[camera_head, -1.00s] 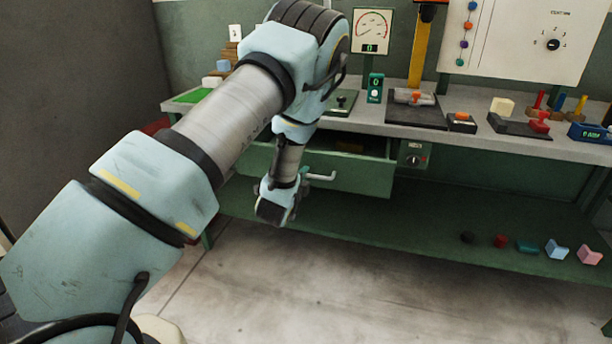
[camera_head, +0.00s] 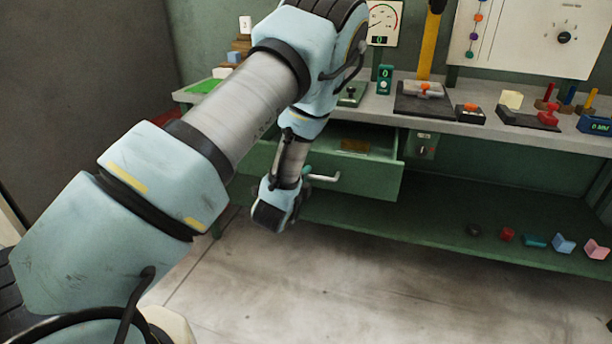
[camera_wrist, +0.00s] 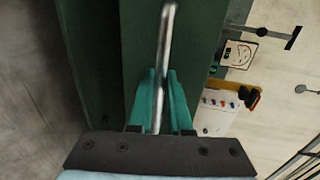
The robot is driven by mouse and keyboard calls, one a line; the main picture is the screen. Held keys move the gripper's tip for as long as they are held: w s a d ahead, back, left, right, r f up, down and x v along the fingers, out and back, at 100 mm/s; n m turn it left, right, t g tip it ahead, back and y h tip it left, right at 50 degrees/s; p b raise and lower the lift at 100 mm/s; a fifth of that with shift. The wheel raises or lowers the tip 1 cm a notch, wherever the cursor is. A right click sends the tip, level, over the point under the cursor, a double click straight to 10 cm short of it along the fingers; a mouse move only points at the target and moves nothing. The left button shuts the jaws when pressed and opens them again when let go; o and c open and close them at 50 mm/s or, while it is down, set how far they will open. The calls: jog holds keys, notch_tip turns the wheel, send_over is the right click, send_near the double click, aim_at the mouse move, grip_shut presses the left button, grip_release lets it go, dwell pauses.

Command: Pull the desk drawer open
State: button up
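The green desk drawer (camera_head: 372,180) under the bench is partly open, and its inside shows over the front panel. Its pale bar handle (camera_head: 326,178) sticks out from the front. My gripper (camera_head: 307,172) is at the left part of the handle, mostly hidden behind my wrist in the head view. In the wrist view, the teal fingers of my gripper (camera_wrist: 161,95) stand on both sides of the metal handle (camera_wrist: 166,45), closed around it. The green drawer front (camera_wrist: 195,40) fills the middle of that view.
A brown block (camera_head: 354,145) lies inside the drawer. The bench top (camera_head: 385,108) above carries several devices. A lower shelf (camera_head: 420,225) holds small coloured pieces at the right. The floor (camera_head: 300,285) in front is clear.

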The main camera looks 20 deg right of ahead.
jog(key=o, duration=0.4)
jog(key=shift+b+v, duration=1.05)
jog(key=shift+v, duration=4.35)
